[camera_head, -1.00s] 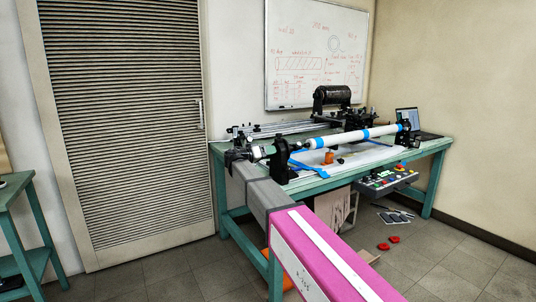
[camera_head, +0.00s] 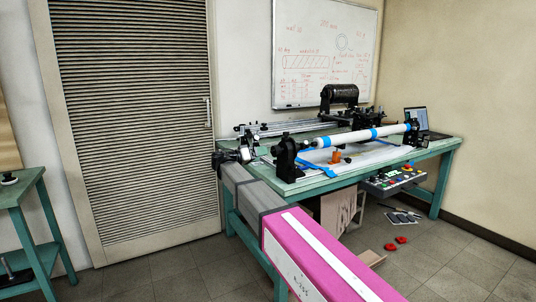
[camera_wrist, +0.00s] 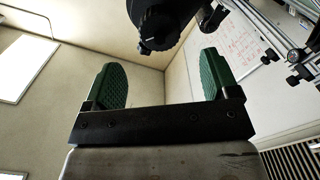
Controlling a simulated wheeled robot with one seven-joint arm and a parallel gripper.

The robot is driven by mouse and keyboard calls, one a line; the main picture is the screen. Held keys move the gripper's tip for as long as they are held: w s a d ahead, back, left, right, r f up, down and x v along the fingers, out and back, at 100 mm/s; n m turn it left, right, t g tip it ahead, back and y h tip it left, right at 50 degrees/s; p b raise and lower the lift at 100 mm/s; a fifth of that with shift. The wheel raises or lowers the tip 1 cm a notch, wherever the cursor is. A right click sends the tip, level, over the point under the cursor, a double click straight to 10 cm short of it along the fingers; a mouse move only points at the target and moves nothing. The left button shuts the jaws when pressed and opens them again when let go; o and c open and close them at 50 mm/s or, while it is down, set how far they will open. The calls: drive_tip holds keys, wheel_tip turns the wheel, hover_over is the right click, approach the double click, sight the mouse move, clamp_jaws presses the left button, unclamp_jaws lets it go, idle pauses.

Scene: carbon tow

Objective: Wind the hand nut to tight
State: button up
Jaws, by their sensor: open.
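The dark, ribbed round knob that looks like the hand nut (camera_wrist: 158,28) is at the top centre of the wrist view, beyond my fingertips. It sits on the near side of the black end stand (camera_head: 287,158), which bears the left end of the white tube (camera_head: 345,137). In the head view the nut is too small to make out clearly. My gripper (camera_wrist: 163,78) is open and empty, its two green ribbed pads wide apart. In the head view my gripper (camera_head: 246,154) is left of the stand with a gap between them. How tight the nut is cannot be seen.
The green bench (camera_head: 436,160) carries a rail (camera_head: 275,130), a black drum (camera_head: 339,94) and a laptop (camera_head: 416,118). A small side table (camera_head: 20,192) stands at the left.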

sight(273, 151)
drive_tip(key=shift+v, duration=1.2)
drive_tip(key=w+d+n, duration=0.2)
drive_tip(key=d+n, duration=0.1)
drive_tip(key=n, duration=0.4)
drive_tip(key=w+d+n, duration=0.2)
drive_tip(key=d+n, duration=0.1)
drive_tip(key=n, duration=0.5)
drive_tip(key=w+d+n, duration=0.2)
drive_tip(key=d+n, duration=0.2)
drive_tip(key=n, duration=0.3)
drive_tip(key=shift+w, duration=0.35)
drive_tip(key=c, duration=0.9)
